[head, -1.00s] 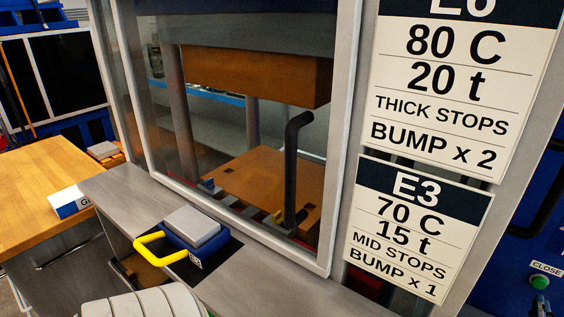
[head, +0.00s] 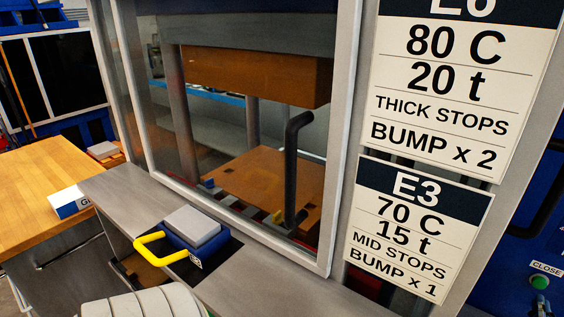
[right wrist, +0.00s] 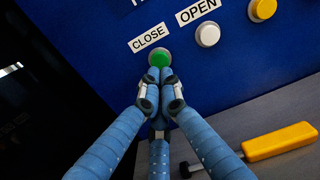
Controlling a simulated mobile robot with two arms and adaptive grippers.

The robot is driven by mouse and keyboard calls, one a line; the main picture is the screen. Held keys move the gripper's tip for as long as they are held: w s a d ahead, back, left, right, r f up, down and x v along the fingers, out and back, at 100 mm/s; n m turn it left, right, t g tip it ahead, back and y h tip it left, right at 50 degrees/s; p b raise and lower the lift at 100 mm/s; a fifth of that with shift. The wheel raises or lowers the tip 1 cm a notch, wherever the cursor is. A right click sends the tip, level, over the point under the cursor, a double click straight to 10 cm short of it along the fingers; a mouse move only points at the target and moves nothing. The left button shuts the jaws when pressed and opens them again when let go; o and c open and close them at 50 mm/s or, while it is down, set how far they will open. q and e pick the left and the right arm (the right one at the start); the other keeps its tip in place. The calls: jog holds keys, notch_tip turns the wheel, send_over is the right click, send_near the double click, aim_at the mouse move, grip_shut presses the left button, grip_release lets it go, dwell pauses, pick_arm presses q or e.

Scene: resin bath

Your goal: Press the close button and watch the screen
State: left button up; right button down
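The green close button (right wrist: 159,59) sits under a CLOSE label on a blue panel. It also shows at the right edge of the head view (head: 539,282). My right gripper (right wrist: 160,76) has its fingertips together with nothing between them, right at the button's lower edge. I cannot tell whether they touch it. In the head view only the gripper's dark tip (head: 541,302) shows, just below the button. No screen shows. Behind the glass guard, the brown upper block (head: 255,75) stands well above the brown lower plate (head: 262,180).
A white button (right wrist: 207,34) labelled OPEN and a yellow button (right wrist: 263,9) are right of the green one. A yellow-handled tool (right wrist: 281,141) is at lower right. A blue block with a yellow handle (head: 188,240) sits on the ledge. Two instruction signs (head: 420,228) hang near the panel.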

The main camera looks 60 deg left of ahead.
aim_at(540, 285)
jog(key=shift+w, duration=0.15)
jog(key=shift+b+x, duration=1.15)
jog(key=shift+x, duration=1.15)
jog(key=p+v, duration=0.2)
jog(key=v, duration=0.3)
jog(key=shift+f, duration=0.1)
dwell(3.6)
